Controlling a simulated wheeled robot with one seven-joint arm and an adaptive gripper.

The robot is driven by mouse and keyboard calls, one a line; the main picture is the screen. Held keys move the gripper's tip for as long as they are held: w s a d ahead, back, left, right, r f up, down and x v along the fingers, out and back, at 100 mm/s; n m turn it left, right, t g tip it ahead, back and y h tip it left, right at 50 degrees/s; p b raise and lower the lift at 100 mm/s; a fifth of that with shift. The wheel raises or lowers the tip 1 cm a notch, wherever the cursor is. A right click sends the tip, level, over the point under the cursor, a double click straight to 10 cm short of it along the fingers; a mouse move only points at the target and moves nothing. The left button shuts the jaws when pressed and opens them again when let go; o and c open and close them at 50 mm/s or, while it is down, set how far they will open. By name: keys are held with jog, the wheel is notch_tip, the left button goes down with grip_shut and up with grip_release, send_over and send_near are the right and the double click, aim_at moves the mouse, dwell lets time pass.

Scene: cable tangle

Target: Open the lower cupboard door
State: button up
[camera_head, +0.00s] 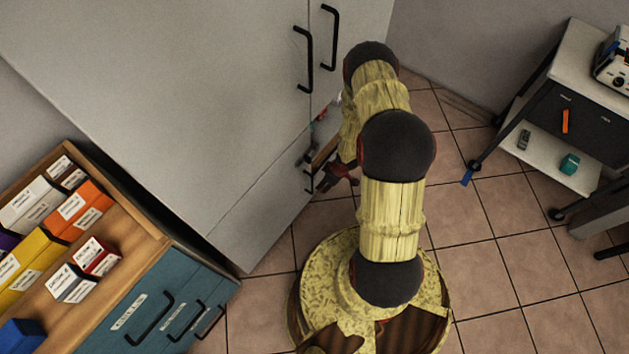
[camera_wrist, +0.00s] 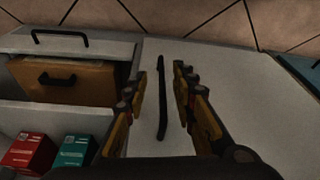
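The tall grey cupboard (camera_head: 165,95) stands at the left and centre of the head view. In the wrist view, a pale door panel (camera_wrist: 215,65) carries a long black bar handle (camera_wrist: 161,97). My gripper (camera_wrist: 159,84) is open, with one finger on each side of this handle; neither finger appears to press on it. The door looks shut. In the head view my gripper (camera_head: 338,176) is low at the cupboard front, partly behind my arm, and the handle there is hard to make out.
Beside the door, an open section holds a wooden drawer (camera_wrist: 75,82), a red box (camera_wrist: 29,152) and a teal box (camera_wrist: 75,152). A blue-fronted drawer unit (camera_head: 160,310) stands left of the cupboard. A wheeled cart (camera_head: 585,85) is at right.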

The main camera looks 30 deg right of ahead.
jog(key=w+a, duration=0.1)
jog(key=w, duration=0.1)
jog(key=t+b, duration=0.1)
jog(key=b, duration=0.3)
send_over(312, 193)
jog(key=shift+y, duration=0.3)
jog(key=f, duration=0.6)
jog(key=shift+w+d+f, duration=0.15)
jog(key=shift+w+d, duration=0.1)
jog(key=shift+c, duration=0.3)
grip_shut()
